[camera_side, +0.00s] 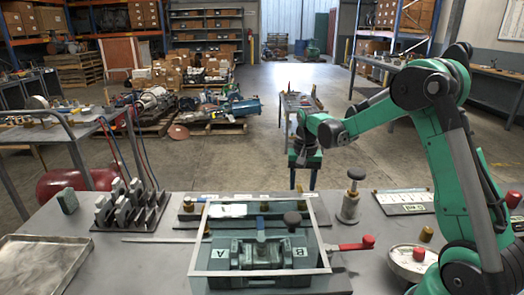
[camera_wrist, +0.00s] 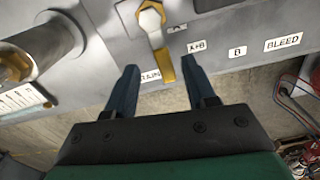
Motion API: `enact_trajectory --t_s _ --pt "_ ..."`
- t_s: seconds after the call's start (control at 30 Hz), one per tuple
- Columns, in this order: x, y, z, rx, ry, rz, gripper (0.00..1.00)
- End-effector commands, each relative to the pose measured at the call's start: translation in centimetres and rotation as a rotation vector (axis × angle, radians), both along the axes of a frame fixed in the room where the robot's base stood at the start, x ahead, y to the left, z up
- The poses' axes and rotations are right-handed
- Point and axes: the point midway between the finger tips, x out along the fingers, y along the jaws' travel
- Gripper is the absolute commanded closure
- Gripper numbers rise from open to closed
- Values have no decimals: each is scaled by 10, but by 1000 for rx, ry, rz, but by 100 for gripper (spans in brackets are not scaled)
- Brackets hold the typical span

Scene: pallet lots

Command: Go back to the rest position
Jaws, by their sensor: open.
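My gripper (camera_side: 303,178) hangs at the end of my green arm, pointing down near the table's far edge in the side view. In the wrist view my gripper (camera_wrist: 159,66) shows two dark blue fingers spread apart with nothing held between them. Beyond the fingertips is a lever with a yellow end (camera_wrist: 163,66) and a brass nut (camera_wrist: 150,17), on a grey panel edge labelled A+B, B and BLEED. A label ending in "RAIN" is partly hidden. I cannot tell whether a fingertip touches the lever.
A framed fixture (camera_side: 207,270) with blocks marked A and B stands on the grey table (camera_side: 150,262). Open floor lies beyond.

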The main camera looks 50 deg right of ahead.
Motion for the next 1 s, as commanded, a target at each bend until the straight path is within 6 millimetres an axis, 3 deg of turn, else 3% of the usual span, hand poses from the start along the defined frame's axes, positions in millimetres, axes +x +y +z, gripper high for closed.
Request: enact_trajectory --t_s 0.17,0.23,0.53,0.87,1.0 --pt "3 2 0 0 0 82 51" --pt "5 4 9 0 0 145 51" --pt "4 4 59 0 0 137 51" --pt "4 4 -3 0 0 135 51" --pt "-1 -1 0 0 0 -21 51"
